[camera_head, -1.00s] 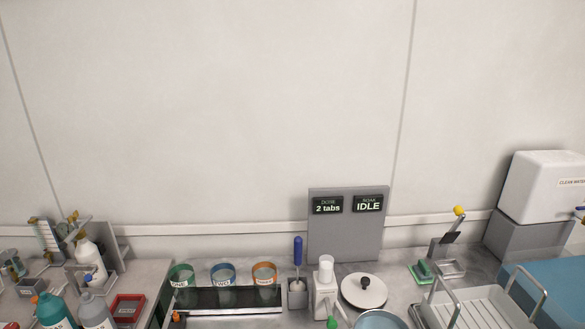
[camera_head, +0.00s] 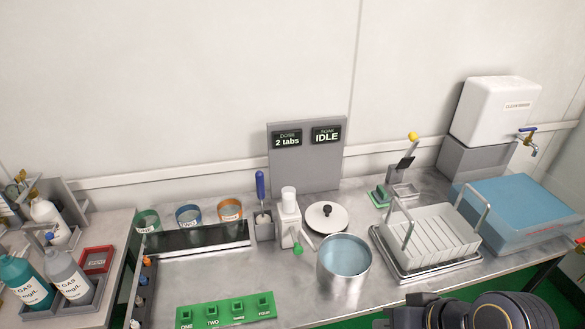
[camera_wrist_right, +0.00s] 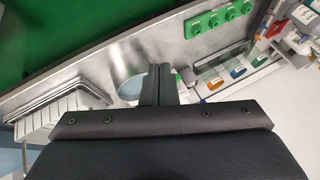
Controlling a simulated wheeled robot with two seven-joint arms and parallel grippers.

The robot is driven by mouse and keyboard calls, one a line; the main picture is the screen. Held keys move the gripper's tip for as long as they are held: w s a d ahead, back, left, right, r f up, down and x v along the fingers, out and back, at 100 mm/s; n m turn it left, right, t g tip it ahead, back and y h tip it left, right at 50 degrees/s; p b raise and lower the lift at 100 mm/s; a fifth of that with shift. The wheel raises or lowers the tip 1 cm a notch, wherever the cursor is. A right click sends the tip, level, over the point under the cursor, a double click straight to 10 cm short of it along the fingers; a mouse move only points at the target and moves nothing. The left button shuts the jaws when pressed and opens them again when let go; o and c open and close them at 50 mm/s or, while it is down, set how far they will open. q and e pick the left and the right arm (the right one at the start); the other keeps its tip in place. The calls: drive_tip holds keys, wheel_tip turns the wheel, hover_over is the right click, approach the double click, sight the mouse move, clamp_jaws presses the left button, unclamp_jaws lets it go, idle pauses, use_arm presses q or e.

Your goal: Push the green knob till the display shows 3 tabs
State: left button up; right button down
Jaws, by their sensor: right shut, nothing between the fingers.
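The green knob (camera_head: 298,249) is a small ball on the front of a white dispenser (camera_head: 288,215), left of the steel pot in the head view. The dose display (camera_head: 287,138) on the grey panel reads "2 tabs"; the display beside it (camera_head: 326,134) reads "IDLE". My right gripper (camera_head: 392,321) is at the bottom edge of the head view, partly cut off, in front of the pot and apart from the knob. In the wrist view its fingers (camera_wrist_right: 155,84) are together and empty. The knob is not clear in the wrist view. My left gripper is not in view.
A steel pot (camera_head: 363,274) of bluish liquid stands right of the knob. A white lid (camera_head: 341,222) lies behind it. A dish rack (camera_head: 398,262) is to the right, a green four-button strip (camera_head: 227,313) at the front left. The counter between strip and pot is clear.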

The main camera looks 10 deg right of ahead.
sight(297, 248)
drive_tip(key=w+a+f+n, duration=0.2)
drive_tip(key=w+n, duration=0.6)
drive_tip(key=n, duration=0.1)
drive_tip(key=w+a+f+n+y, duration=0.1)
drive_tip(key=w+f+n, duration=0.2)
drive_tip(key=w+n, duration=0.6)
drive_tip(key=shift+w+a+f+n, duration=0.25)
drive_tip(key=shift+a+f+n, duration=0.05)
drive_tip(key=shift+a, duration=0.1)
drive_tip(key=w+a+f+b, duration=0.2)
drive_tip(key=w+a+f, duration=0.2)
drive_tip(key=w+f, duration=0.3)
drive_tip(key=shift+w+f, duration=0.35)
drive_tip(key=shift+w, duration=0.45)
